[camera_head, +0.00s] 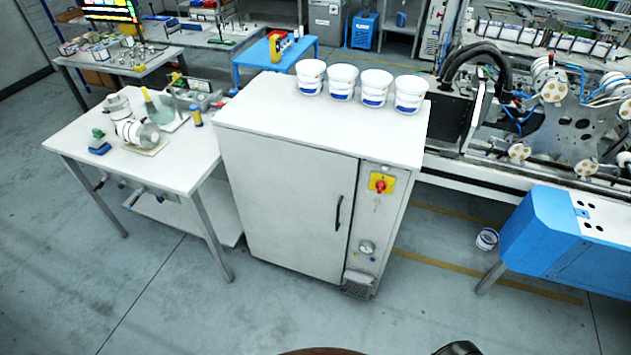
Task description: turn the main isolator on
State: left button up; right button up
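The main isolator (381,184) is a red rotary knob on a yellow plate, high on the narrow right-hand panel of the white cabinet (285,205). The knob is small in this view, and I cannot tell which position it points to. Neither of my grippers shows clearly; only a dark shape at the bottom edge, right of centre, may be part of my arm. Nothing touches the isolator.
Below the isolator are a round gauge (367,247) and a small grey tray (357,283). White tubs (375,88) stand on the cabinet top. A work table (75,140) is left, a blue-and-white machine (540,230) right.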

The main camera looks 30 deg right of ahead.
aim_at(380, 185)
jog(key=u, duration=0.5)
jog(key=i, duration=1.05)
jog(key=z, duration=0.7)
